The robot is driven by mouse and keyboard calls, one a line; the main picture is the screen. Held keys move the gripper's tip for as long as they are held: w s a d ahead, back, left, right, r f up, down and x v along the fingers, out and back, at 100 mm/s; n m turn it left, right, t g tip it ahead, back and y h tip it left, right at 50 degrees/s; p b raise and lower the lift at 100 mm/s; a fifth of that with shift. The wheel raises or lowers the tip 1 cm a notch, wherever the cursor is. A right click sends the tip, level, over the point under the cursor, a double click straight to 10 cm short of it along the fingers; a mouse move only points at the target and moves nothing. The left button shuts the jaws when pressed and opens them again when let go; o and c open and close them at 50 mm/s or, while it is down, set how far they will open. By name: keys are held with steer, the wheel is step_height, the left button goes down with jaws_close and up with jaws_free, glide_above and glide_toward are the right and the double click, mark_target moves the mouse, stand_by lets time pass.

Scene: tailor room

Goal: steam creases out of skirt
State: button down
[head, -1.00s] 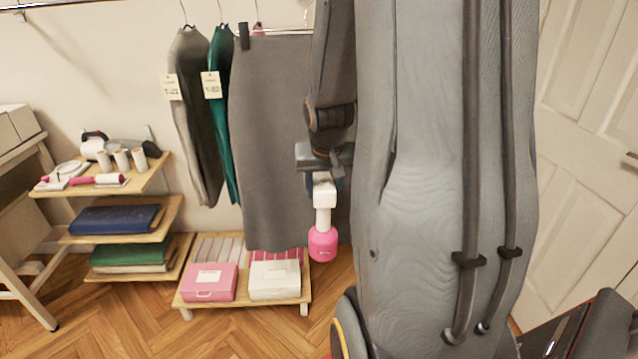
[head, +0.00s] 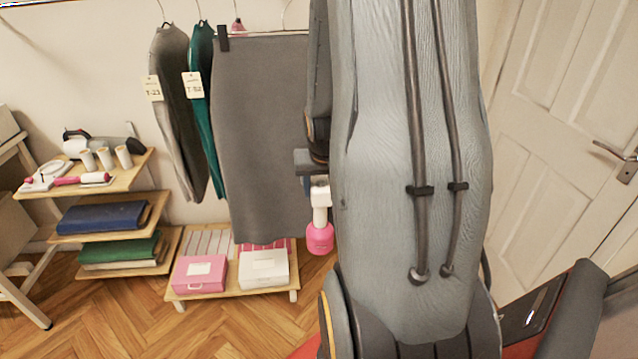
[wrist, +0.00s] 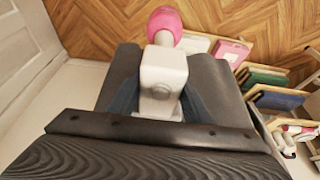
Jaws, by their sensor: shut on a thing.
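The grey skirt (head: 262,140) hangs from a clip hanger on the rail in the head view, its right part hidden behind my arm. My gripper (head: 318,182) is shut on the white and pink steamer (head: 320,228), just right of the skirt's lower half. The steamer hangs with its pink end down. In the wrist view my gripper (wrist: 158,108) grips the steamer's white body (wrist: 163,72), its pink end (wrist: 164,22) pointing away. I cannot tell whether the steamer touches the skirt.
Grey and teal garments (head: 203,110) with tags hang left of the skirt. A low wooden stand (head: 226,290) below holds a pink box (head: 200,273) and a white box (head: 264,269). Tiered shelves (head: 118,180) stand left. A white door (head: 570,130) is at right.

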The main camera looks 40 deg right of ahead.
steer(key=shift+s+d+f+p, duration=0.25)
steer(key=shift+d+p, duration=0.2)
steer(key=shift+p, duration=0.85)
steer(key=shift+s+d+f+p, duration=0.15)
steer(key=shift+s+d+p, duration=0.2)
steer(key=shift+p, duration=0.9)
steer(key=shift+w, duration=0.1)
steer(key=shift+w+a+f+b, duration=0.35)
steer(key=shift+a+b, duration=0.2)
steer(key=shift+b, duration=0.4)
steer(key=shift+w+a+f+b, duration=0.25)
steer(key=shift+w+a+b, duration=0.25)
steer(key=shift+b, duration=0.4)
steer(key=shift+a+r+p, duration=0.1)
steer(key=shift+a+p, duration=0.1)
steer(key=shift+p, duration=0.25)
steer(key=w+a+f+p, duration=0.5)
steer(key=w+a+p, duration=0.1)
steer(key=a, duration=0.4)
steer(key=shift+w+a+p, duration=0.2)
steer(key=shift+w+p, duration=0.1)
steer(key=shift+w, duration=0.15)
stand_by(1.6)
